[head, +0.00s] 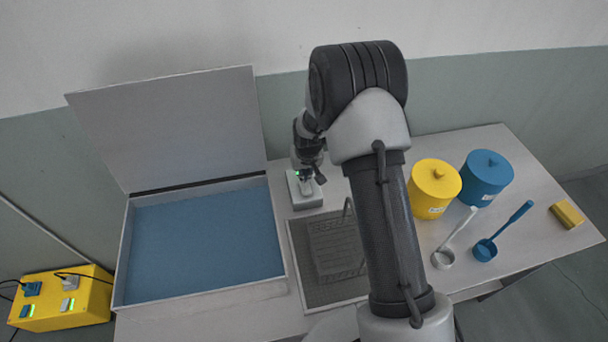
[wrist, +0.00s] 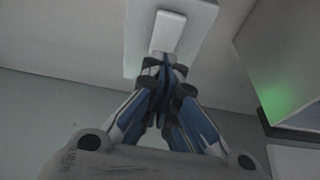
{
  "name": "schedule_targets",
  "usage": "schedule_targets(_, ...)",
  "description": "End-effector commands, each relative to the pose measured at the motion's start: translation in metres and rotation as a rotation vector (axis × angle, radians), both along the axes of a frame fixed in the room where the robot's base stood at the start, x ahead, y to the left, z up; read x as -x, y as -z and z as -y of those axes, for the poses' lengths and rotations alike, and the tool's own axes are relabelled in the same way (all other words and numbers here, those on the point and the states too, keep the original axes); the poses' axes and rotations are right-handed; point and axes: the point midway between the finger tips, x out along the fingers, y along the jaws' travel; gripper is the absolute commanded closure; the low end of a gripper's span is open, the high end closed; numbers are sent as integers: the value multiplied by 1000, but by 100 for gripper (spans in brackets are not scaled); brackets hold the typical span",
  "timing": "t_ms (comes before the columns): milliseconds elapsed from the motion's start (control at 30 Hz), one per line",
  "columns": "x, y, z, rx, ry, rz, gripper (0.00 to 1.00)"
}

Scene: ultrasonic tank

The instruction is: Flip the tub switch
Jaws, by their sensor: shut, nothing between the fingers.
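The switch box (head: 307,200) is a small pale box on the table, just right of the tub (head: 122,262). A small green light shows at its back. In the wrist view the box (wrist: 135,40) carries a white rocker switch (wrist: 168,28). My gripper (wrist: 160,62) is shut and empty, its fingertips at the near end of the rocker. I cannot tell whether they touch it. In the head view my gripper (head: 308,182) is over the box and hides part of it. The tub's lid (head: 170,125) stands open and blue liquid fills the tub.
A mesh basket (head: 335,245) sits on a grey mat. Yellow (head: 434,190) and blue (head: 486,178) canisters, two ladles and a yellow block (head: 566,215) are at right. A yellow socket box (head: 62,300) is at lower left. Green glows on the tub wall (wrist: 290,80).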

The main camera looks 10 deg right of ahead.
Motion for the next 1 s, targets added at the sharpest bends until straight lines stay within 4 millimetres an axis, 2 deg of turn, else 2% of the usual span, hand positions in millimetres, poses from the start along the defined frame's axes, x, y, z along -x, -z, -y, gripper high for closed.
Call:
schedule_targets(33, -2, -17, 0, 0, 0, 4, 100)
schedule_targets(300, 5, -78, 0, 0, 0, 5, 100)
schedule_targets(500, 10, -109, 0, 0, 0, 3, 100)
schedule_targets(700, 12, -120, 0, 0, 0, 1, 100)
schedule_targets(1000, 12, -120, 0, 0, 0, 1, 100)
